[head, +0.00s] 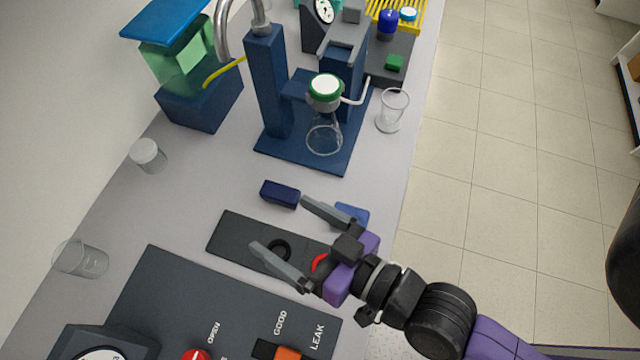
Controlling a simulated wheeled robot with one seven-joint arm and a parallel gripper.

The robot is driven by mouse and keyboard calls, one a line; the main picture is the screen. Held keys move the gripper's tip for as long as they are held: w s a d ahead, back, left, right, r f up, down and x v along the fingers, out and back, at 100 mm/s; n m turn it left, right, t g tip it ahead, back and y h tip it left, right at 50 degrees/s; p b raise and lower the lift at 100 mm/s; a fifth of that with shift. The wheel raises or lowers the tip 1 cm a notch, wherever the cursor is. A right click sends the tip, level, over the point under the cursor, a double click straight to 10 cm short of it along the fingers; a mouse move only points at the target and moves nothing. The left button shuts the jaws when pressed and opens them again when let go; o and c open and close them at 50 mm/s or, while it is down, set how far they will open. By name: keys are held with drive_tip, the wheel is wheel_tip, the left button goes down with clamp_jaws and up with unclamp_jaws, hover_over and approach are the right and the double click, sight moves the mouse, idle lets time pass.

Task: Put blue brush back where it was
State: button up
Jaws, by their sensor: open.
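A small dark blue block (280,194) lies on the grey bench, just beyond the black strip. A lighter blue piece (352,213) lies to its right, partly hidden behind my gripper. I cannot tell for sure which of the two is the blue brush; no bristles show. My gripper (280,223) is open and empty, its fingers pointing left over the black strip (225,236). The upper fingertip appears close to the dark blue block; I cannot tell its height above the bench. A black ring (279,250) and a partly hidden red ring (320,263) are on the strip.
A blue stand (265,85) with a glass flask (323,138) rises behind. A beaker (392,110) stands near the right edge, two glass vessels at left. A dark panel marked OPEN, GOOD and LEAK (190,300) is in front. Clear bench lies left of the dark blue block.

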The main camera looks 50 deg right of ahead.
drive_tip(key=s+d+n, duration=0.2)
drive_tip(key=s+d, duration=0.4)
drive_tip(key=s, duration=0.5)
drive_tip(key=shift+s+d+n+g+h, duration=0.25)
drive_tip(key=shift+d+n+g+h, duration=0.05)
drive_tip(key=shift+n+g, duration=0.1)
drive_tip(key=shift+f+b, duration=0.9)
drive_tip(key=shift+b, duration=0.05)
